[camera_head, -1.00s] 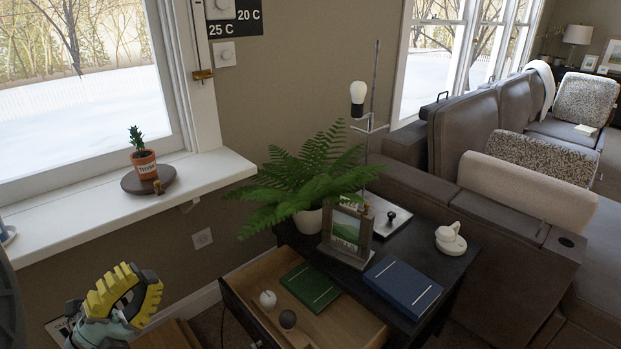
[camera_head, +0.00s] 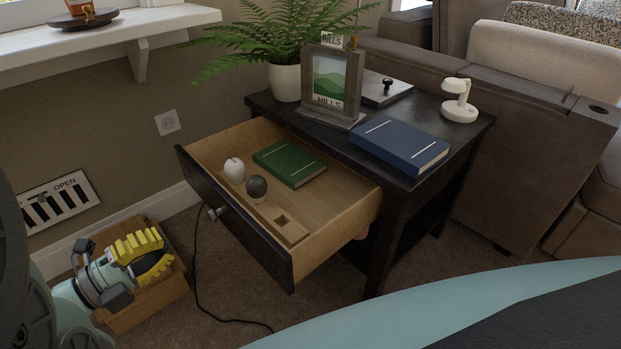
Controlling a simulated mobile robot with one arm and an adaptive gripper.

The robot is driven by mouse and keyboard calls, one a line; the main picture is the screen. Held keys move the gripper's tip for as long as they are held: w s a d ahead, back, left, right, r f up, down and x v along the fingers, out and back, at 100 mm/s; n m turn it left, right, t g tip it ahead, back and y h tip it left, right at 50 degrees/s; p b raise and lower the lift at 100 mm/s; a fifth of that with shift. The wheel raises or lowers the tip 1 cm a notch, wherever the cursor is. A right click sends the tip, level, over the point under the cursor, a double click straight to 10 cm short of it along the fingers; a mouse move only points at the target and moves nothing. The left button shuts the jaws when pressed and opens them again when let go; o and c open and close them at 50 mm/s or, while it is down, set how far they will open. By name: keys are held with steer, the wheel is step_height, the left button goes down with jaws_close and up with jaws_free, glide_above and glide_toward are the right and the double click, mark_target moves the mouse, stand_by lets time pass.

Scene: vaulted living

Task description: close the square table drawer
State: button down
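The dark square table (camera_head: 470,135) stands beside the sofa, and its drawer (camera_head: 240,232) is pulled well out toward the left front. The drawer has a dark front with a round metal knob (camera_head: 217,212) and a light wood inside. In it lie a green book (camera_head: 289,163), a white round object (camera_head: 234,170), a dark round object (camera_head: 256,188) and a wooden block with a square hole (camera_head: 283,222). My gripper (camera_head: 150,252), with yellow ridged fingers, is low at the left, apart from the drawer front. Its finger opening is not clear from this angle.
On the tabletop are a potted fern (camera_head: 285,82), a picture frame (camera_head: 330,85), a blue book (camera_head: 400,145) and a small white lamp (camera_head: 460,100). A wooden box (camera_head: 150,303) is by my gripper. A dark cable (camera_head: 197,270) runs over the carpet below the drawer.

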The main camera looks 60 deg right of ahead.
steer(key=y+b, duration=0.1)
steer(key=b, duration=0.2)
glide_toward(246, 224)
steer(key=shift+m, duration=0.3)
steer(key=b+x, duration=0.4)
steer(key=x, duration=0.4)
steer(key=shift+w+d, duration=0.1)
steer(key=shift+d, duration=0.1)
steer(key=shift+d, duration=0.5)
steer(key=b+x, duration=0.3)
steer(key=x, duration=2)
steer(key=shift+d, duration=0.25)
steer(key=shift+a+r, duration=0.1)
